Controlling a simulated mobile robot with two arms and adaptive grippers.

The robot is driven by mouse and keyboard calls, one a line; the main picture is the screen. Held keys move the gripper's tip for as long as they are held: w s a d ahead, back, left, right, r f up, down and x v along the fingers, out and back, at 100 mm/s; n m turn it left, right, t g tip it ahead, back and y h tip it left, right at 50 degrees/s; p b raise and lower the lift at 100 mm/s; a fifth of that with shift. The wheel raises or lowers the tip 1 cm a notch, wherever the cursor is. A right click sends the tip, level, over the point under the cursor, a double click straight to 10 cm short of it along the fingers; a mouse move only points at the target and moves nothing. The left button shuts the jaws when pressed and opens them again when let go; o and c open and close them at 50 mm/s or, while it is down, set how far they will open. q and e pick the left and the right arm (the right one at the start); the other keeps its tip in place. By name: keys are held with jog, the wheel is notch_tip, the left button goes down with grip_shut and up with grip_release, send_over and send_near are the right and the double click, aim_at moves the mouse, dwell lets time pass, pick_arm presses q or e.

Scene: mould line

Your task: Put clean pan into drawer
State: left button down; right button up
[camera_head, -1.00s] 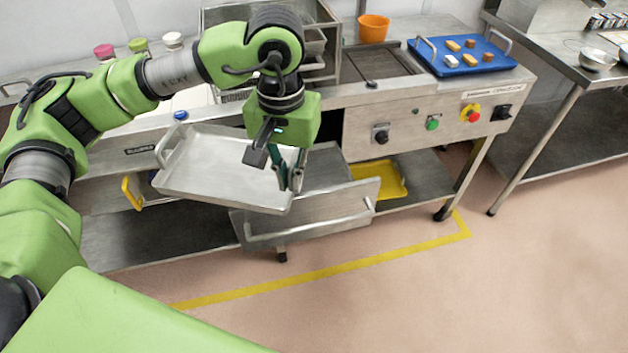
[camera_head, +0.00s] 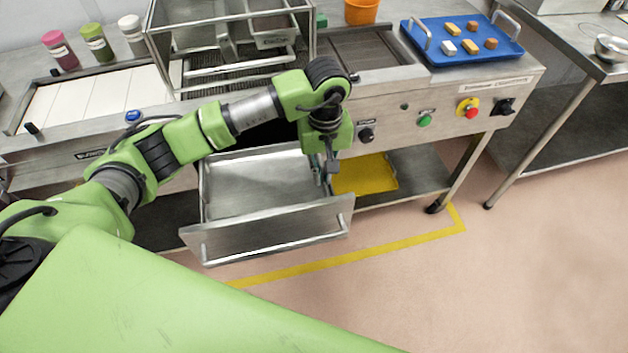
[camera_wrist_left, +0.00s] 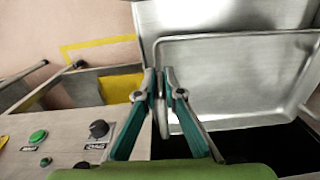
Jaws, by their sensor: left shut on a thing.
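The clean pan (camera_head: 250,180), a shallow silver tray, lies level within the outline of the open drawer (camera_head: 275,233). I cannot tell whether it rests on the drawer's floor. My left gripper (camera_head: 330,168) is at the pan's right end, beside the control panel. The drawer's front (camera_wrist_left: 230,15) shows beyond the pan's edge there. My right gripper is not in view.
A yellow tray (camera_head: 365,175) lies on the lower shelf right of the drawer. The panel carries knobs and a green button (camera_head: 425,120). A blue tray (camera_head: 465,42) with small blocks and an orange cup (camera_head: 361,10) stand on top. The floor in front is clear.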

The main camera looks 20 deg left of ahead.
aim_at(322, 183)
pick_arm(q)
jog(key=shift+f, duration=0.6)
notch_tip(322, 183, down, 3)
jog(key=shift+w+f+p, duration=0.1)
jog(key=shift+f+p, duration=0.05)
jog(key=shift+p, duration=0.15)
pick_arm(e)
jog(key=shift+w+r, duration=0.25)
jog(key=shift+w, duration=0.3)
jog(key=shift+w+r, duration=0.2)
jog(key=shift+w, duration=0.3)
pick_arm(q)
jog(key=c, duration=2.2)
grip_release()
jog(key=shift+o, duration=0.2)
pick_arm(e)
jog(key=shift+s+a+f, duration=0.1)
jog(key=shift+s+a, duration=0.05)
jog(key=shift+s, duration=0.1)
pick_arm(q)
notch_tip(322, 183, up, 11)
jog(key=shift+r+b, duration=0.1)
jog(key=shift+b, duration=0.6)
jog(key=shift+r, duration=0.4)
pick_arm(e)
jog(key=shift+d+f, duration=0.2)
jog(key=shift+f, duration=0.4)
